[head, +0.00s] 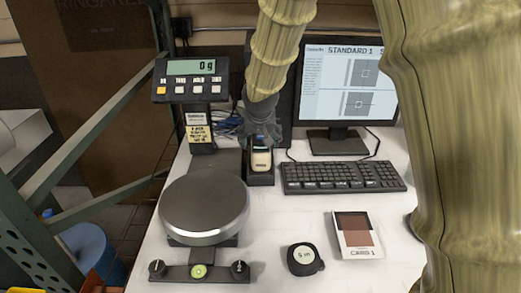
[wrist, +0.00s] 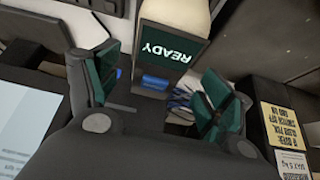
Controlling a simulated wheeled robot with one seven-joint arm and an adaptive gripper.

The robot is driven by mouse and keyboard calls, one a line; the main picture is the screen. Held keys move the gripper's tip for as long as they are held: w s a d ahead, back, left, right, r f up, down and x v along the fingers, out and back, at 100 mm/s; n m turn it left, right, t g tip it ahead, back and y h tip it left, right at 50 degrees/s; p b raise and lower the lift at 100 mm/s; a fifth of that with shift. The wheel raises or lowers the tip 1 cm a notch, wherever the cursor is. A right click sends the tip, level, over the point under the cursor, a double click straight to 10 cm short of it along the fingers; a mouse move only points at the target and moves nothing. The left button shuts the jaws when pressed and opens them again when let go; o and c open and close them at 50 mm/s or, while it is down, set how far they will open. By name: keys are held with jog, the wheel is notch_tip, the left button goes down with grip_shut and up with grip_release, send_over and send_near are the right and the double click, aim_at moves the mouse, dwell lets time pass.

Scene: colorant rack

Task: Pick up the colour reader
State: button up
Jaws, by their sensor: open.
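In the wrist view the reader (wrist: 168,45) shows a dark green READY screen and a blue part. My gripper (head: 262,128) is directly above or behind the reader in the head view and hides its top. In the wrist view my gripper (wrist: 160,84) is open, with green-padded fingers on either side of the reader's picture position. Gaps show on both sides, and I see no contact. The exact depth between them is unclear.
The scale pan (head: 205,208) and its 0 g display (head: 191,79) stand at left. A monitor (head: 345,88) and keyboard (head: 343,176) are at right. A tape measure (head: 303,259) and a card (head: 357,235) lie in front. White bench shows between them.

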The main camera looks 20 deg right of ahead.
jog(key=shift+f, duration=0.2)
jog(key=shift+w+d+p+x, duration=0.15)
jog(key=shift+p+x, duration=0.25)
jog(key=shift+x, duration=0.45)
jog(key=shift+w+d+p+x, duration=0.1)
jog(key=shift+p+x, duration=0.25)
jog(key=shift+x, duration=1.25)
jog(key=shift+w, duration=0.1)
jog(key=c, duration=1.6)
